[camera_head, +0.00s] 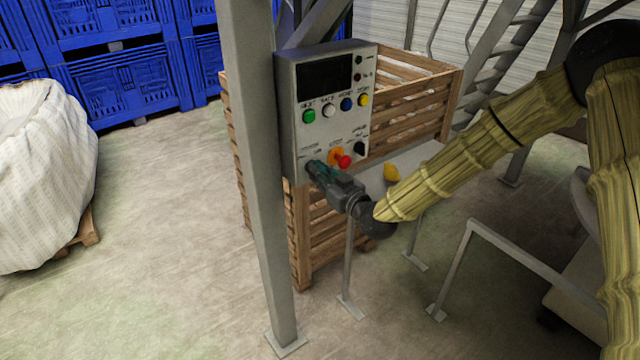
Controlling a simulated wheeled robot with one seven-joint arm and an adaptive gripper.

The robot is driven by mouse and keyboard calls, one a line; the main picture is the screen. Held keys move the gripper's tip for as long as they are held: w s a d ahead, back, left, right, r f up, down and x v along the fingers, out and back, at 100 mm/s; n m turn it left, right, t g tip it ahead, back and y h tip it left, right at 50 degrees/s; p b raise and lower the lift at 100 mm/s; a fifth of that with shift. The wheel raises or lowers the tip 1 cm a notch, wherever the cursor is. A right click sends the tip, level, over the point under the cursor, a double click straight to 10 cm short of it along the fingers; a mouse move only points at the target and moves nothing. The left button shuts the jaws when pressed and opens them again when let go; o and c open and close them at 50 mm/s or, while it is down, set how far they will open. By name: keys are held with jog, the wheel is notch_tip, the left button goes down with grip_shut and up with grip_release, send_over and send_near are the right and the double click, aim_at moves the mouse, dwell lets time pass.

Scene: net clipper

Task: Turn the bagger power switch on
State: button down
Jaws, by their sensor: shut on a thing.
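The grey control box (289,95) is fixed beside a steel post and has a dark screen at the top. My gripper (313,168) reaches the lower left corner of its face. It is shut on the switch there, which the fingers mostly hide. The labels are too small to read, and I cannot tell which way the switch is turned. A red emergency button (344,161) on an orange base sits just right of the fingers. A black knob (359,148) is at the lower right of the face.
Green (309,117), white (328,110), blue (347,104) and yellow (364,100) buttons cross the box. The steel post (257,180) stands close left. A wooden crate (425,95) is behind. A railing (515,262) is at right.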

jog(key=shift+m+b, duration=3.65)
jog(key=shift+m, duration=1.25)
jog(key=c, duration=1.5)
grip_release()
jog(key=shift+c, duration=0.2)
jog(key=v, duration=1.2)
